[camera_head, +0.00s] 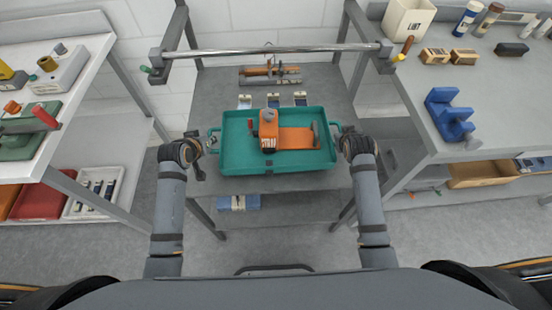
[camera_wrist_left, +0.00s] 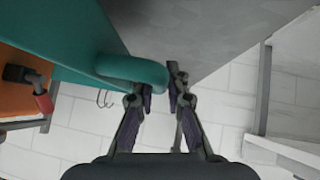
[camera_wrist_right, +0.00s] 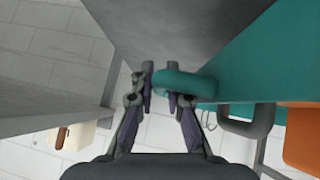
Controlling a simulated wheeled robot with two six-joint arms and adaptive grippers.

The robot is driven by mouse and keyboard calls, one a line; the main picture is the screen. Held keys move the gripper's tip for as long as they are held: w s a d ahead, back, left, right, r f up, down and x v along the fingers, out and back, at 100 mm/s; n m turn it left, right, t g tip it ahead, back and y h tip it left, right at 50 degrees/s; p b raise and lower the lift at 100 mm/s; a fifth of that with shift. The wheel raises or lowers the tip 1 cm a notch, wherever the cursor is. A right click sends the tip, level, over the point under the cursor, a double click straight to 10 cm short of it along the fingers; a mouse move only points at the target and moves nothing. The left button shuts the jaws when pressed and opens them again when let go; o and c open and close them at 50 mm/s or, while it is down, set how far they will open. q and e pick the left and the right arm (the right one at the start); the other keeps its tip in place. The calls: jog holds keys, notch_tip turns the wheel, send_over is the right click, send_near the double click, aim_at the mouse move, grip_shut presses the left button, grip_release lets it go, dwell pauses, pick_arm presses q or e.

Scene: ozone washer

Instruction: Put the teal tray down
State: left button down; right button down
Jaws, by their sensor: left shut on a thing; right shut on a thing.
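The teal tray (camera_head: 240,166) is in the middle of the head view, over the grey table, with an orange strapping tool (camera_head: 292,138) in it. Whether the tray touches the table top cannot be told. My left gripper (camera_head: 206,142) is shut on the tray's left handle, which shows as a teal loop in the left wrist view (camera_wrist_left: 135,70). My right gripper (camera_head: 340,132) is at the tray's right handle. In the right wrist view its fingers are shut on the teal loop (camera_wrist_right: 185,84).
A left bench (camera_head: 95,50) and a right bench (camera_head: 465,80) hold other tools. A blue block (camera_head: 238,202) lies on the lower shelf.

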jog(key=shift+r, duration=0.1)
dwell(0.3)
